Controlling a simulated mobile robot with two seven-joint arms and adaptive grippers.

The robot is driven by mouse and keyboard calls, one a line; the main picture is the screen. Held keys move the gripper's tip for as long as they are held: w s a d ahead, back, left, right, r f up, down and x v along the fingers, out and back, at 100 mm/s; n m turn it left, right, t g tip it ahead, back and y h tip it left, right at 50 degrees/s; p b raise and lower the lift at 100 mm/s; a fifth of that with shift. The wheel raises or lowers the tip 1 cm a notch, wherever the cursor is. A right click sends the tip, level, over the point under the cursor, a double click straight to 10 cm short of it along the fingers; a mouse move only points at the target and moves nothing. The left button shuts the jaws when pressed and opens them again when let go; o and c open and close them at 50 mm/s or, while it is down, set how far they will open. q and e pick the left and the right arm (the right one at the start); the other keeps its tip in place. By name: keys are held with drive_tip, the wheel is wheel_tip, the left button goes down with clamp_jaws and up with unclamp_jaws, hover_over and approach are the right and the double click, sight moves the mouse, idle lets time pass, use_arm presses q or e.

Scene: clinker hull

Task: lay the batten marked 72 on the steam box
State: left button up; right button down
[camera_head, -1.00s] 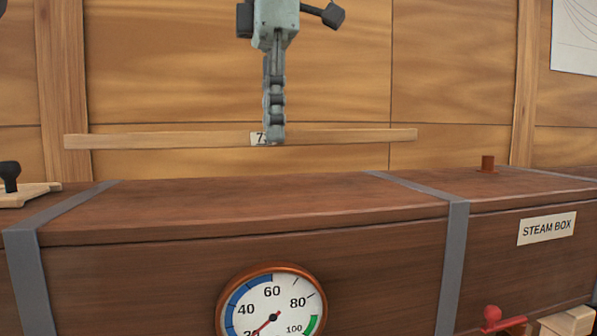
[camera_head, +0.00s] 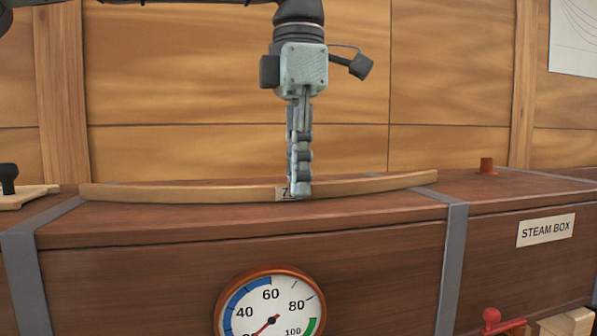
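The batten (camera_head: 190,194) is a long thin pale wooden strip with a white label at its middle. Only a 7 shows on the label; my gripper's fingers cover the rest. My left gripper (camera_head: 299,192) points down and is shut on the batten at the label. The batten lies along the top of the steam box (camera_head: 150,222), a brown wooden chest with grey metal bands. It looks in contact with the lid, and it bows, its right end higher than its middle. My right gripper is not in view.
A round gauge (camera_head: 270,305) is on the box's front. A copper-coloured stub (camera_head: 487,166) stands on the lid at the right. A wooden piece with a black knob (camera_head: 8,178) is at the left edge. A red valve handle (camera_head: 492,318) is at the lower right. The front of the lid is clear.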

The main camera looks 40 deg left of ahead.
use_arm(q)
drive_tip(key=o, duration=0.4)
drive_tip(key=shift+r, duration=3.8)
